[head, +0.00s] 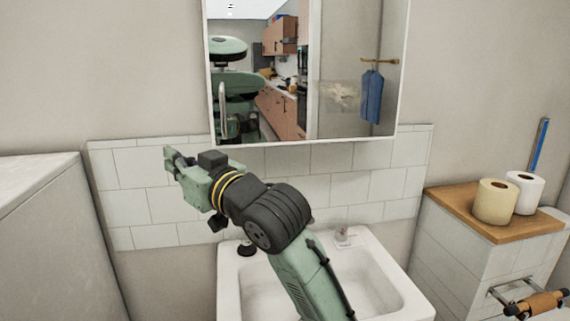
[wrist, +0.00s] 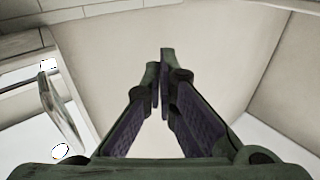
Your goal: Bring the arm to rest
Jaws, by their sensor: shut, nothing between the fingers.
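My arm reaches up over the white sink (head: 375,270) in the head view. My gripper (head: 170,155) is at its end, in front of the white wall tiles (head: 125,200) and left of the mirror cabinet. In the wrist view my gripper (wrist: 164,55) shows its two fingers brought together at the tips. Nothing is between them. The fingers point towards bare pale wall and ceiling surfaces.
A mirror cabinet (head: 350,100) hangs above the sink. A white unit (head: 50,240) stands at the left. At the right, a tiled ledge with a wooden top (head: 450,205) holds two paper rolls (head: 494,202). A roll holder (head: 535,303) sticks out below.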

